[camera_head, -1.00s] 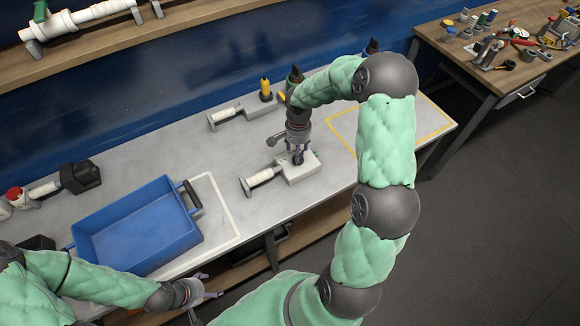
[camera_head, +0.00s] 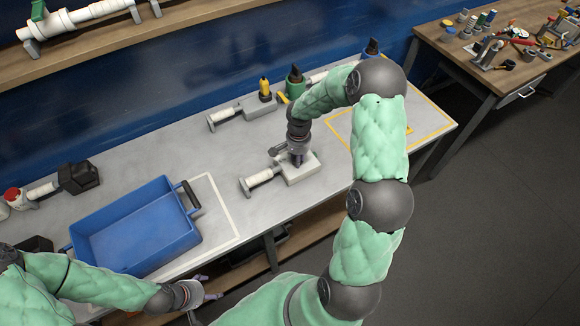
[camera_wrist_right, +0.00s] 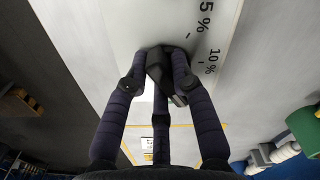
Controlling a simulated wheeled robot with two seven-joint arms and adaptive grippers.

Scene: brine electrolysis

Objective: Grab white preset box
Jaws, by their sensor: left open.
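The white preset box (camera_head: 301,175) sits on the grey workbench near its front edge, with a white cylinder (camera_head: 258,180) joined to its left side. My right gripper (camera_head: 298,160) points down onto the top of the box. In the right wrist view the box (camera_wrist_right: 125,25) carries "5 %" and "10 %" marks. A black knob (camera_wrist_right: 160,62) on it lies between the fingertips of my right gripper (camera_wrist_right: 160,80). Whether the fingers press on the knob is unclear. My left gripper (camera_head: 208,288) is open and empty, low beside the bench's front edge.
A blue tray (camera_head: 187,238) lies inside a white outline at the left. Behind the box stand a similar unit with a yellow top (camera_head: 265,90) and one with a green part (camera_head: 294,82). A yellow outline (camera_head: 440,118) marks the bench's right end, partly behind my arm.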

